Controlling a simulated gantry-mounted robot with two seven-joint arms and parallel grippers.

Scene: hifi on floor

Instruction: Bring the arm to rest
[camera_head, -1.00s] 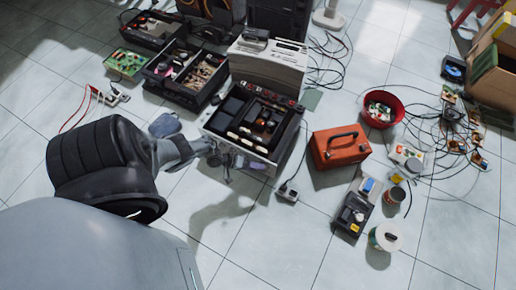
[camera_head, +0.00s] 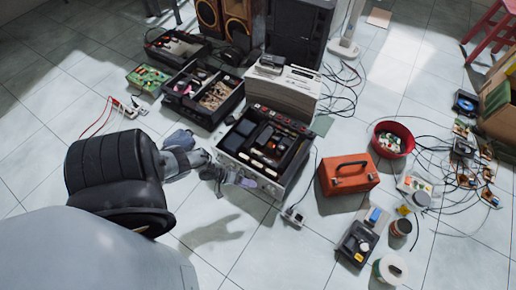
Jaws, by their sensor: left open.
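My left arm comes in from the lower left, and its gripper (camera_head: 213,172) hangs over the floor at the front left corner of the open hi-fi unit (camera_head: 277,148). The gripper is small in the view and seen from behind; it is open, and I see nothing held in it. I cannot tell whether it touches the unit's front edge. Its shadow falls on the tiles below. My right gripper is not in view.
An orange toolbox (camera_head: 347,175), a red bowl (camera_head: 393,140) and loose cables lie to the right. Parts trays (camera_head: 203,93) and speakers (camera_head: 238,22) stand behind. A red stool (camera_head: 490,28) is at the far right. The front middle tiles are clear.

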